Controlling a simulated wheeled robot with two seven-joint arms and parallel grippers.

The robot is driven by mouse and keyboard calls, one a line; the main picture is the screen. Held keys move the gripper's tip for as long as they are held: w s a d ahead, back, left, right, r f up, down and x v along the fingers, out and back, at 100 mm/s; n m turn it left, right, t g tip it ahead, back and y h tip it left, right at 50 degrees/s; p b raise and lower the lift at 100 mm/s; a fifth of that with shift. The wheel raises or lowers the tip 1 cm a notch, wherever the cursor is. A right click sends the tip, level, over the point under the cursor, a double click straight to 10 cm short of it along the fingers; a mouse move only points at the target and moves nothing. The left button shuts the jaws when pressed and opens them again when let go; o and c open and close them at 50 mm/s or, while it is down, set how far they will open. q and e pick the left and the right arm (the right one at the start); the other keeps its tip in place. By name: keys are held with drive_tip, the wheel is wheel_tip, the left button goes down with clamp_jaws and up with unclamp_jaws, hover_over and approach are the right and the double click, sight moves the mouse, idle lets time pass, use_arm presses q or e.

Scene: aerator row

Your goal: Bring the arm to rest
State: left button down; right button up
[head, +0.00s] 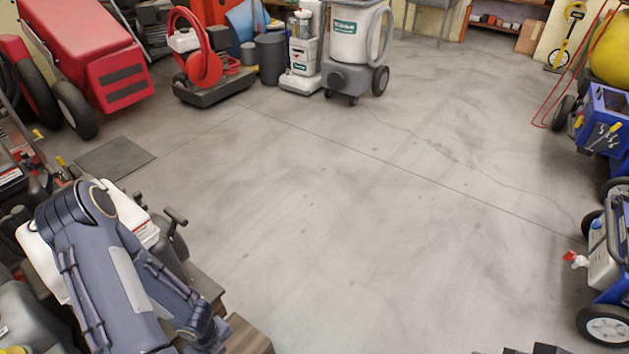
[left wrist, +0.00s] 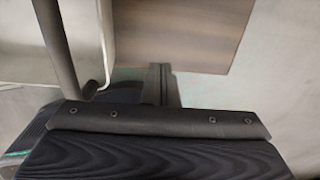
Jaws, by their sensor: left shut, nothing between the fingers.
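My left arm (head: 115,270) comes in at the lower left of the head view, bent at the elbow, with its forearm pointing down toward the bottom edge. Its fingers cannot be made out in that view. In the left wrist view my left gripper (left wrist: 160,82) shows as two narrow dark fingers side by side, shut and empty. My right gripper is not in view.
A brown wooden surface (head: 248,336) lies close to my left wrist; it also shows in the left wrist view (left wrist: 190,30). Machines crowd around my left arm. A blue wheeled machine (head: 608,255) stands at right. The middle floor (head: 340,200) is clear.

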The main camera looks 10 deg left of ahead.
use_arm(q)
drive_tip(key=shift+w+d+r, duration=0.1)
drive_tip(key=shift+w+r, duration=0.05)
drive_tip(key=shift+r, duration=0.4)
drive_tip(key=w+a+r+n+t+y, duration=0.1)
drive_tip(key=w+a+r+n+y, duration=0.15)
drive_tip(key=r+n, duration=0.55)
drive_tip(key=w+a+r+n+y, duration=0.1)
drive_tip(key=a+r+n, duration=0.25)
drive_tip(key=r, duration=0.95)
drive_tip(key=s+d+r+n+t+h, duration=0.2)
drive_tip(key=s+d+r+n+h, duration=0.2)
drive_tip(key=d+r+n, duration=0.35)
drive_tip(key=s+d+r+n+t+h, duration=0.3)
drive_tip(key=d+r+n+h, duration=0.15)
drive_tip(key=d+r, duration=0.55)
wheel_tip(320, 180, up, 34)
drive_tip(key=y+p, duration=0.1)
drive_tip(key=p, duration=3.5)
drive_tip(key=shift+d, duration=0.3)
drive_tip(key=shift+n, duration=0.25)
